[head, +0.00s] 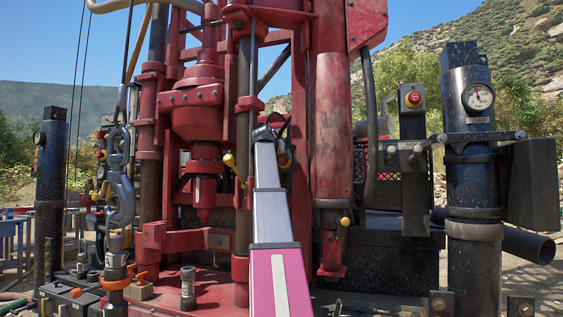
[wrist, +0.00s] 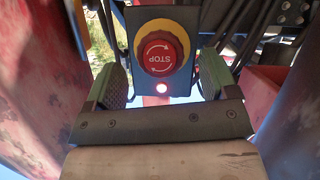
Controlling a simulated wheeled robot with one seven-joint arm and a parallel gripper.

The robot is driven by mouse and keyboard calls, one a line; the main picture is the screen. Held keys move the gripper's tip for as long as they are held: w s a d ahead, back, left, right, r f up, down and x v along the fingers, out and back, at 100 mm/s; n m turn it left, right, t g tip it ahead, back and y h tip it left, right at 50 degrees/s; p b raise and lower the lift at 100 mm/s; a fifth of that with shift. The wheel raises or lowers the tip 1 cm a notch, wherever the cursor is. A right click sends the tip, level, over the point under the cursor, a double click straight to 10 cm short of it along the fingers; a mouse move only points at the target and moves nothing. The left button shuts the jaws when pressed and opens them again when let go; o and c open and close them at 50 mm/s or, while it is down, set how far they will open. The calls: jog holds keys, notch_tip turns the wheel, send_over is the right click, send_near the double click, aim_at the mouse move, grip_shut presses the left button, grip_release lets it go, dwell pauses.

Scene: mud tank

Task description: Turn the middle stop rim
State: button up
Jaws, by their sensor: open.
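In the wrist view, a red stop button (wrist: 158,52) with white STOP lettering and turning arrows sits inside a yellow rim (wrist: 182,47) on a dark plate (wrist: 163,77). The lettering appears upside down. My gripper (wrist: 160,88) is open and empty, with one green-backed, ribbed pad on each side, below the button in the picture. I see no contact between the pads and the rim. In the head view, my arm reaches up to the red machine, and its end hides most of this area. Another stop button (head: 414,98) is on a post box to the right.
The red drilling machine (head: 197,110) stands around my arm, with a thick red cylinder (head: 331,120) just right of it. A black post (head: 471,180) with a gauge stands farther right. In the wrist view, red surfaces flank the gripper and dark cables (wrist: 235,25) run at upper right.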

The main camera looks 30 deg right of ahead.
jog(key=shift+x, duration=1.5)
jog(key=c, duration=0.9)
